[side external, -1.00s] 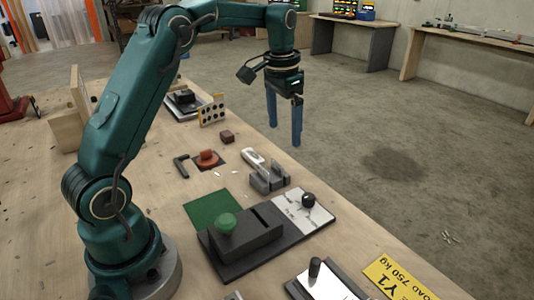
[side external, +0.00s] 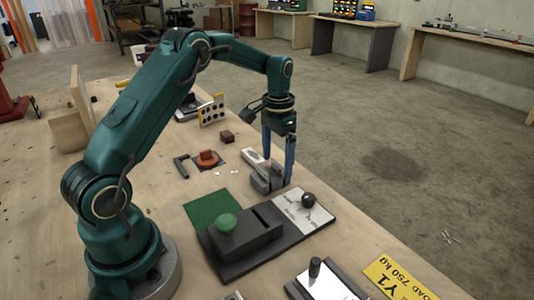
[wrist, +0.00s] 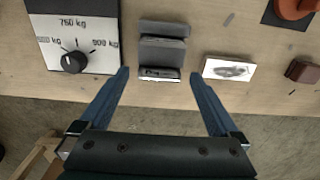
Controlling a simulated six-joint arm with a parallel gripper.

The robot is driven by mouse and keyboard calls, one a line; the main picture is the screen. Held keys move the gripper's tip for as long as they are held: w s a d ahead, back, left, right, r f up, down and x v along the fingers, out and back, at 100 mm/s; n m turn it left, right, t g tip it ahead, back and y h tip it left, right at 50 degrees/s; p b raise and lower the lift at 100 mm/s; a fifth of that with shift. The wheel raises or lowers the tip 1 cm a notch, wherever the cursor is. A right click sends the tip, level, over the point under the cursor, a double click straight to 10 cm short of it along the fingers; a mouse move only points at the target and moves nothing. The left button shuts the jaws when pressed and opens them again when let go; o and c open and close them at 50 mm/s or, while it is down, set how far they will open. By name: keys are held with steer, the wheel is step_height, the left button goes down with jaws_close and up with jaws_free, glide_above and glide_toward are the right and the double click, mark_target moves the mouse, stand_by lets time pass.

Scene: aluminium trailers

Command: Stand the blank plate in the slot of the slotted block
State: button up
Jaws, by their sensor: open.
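My gripper (side external: 278,172) is open, its fingers pointing down at a small grey block (side external: 262,184) with upright walls. In the wrist view the grey block (wrist: 163,28) lies ahead of the open fingers (wrist: 159,73). A thin shiny strip (wrist: 160,74) shows at its near edge, between the fingertips. It may be a plate on edge; I cannot tell. A white and silver plate (side external: 252,156) lies flat beside the grey block, and it also shows in the wrist view (wrist: 229,68). A dark block (side external: 258,238) with a long slot in its top and a green knob stands nearer the side camera.
A dial panel (side external: 300,212) with a black knob adjoins the dark block. A green mat (side external: 209,207), a red knob (side external: 208,158) and a small brown block (side external: 227,136) are nearby. A yellow sign (side external: 395,280) lies at the bench's right edge. The floor beyond is open.

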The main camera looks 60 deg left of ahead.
steer(key=c, duration=1.4)
steer(key=shift+c, duration=0.2)
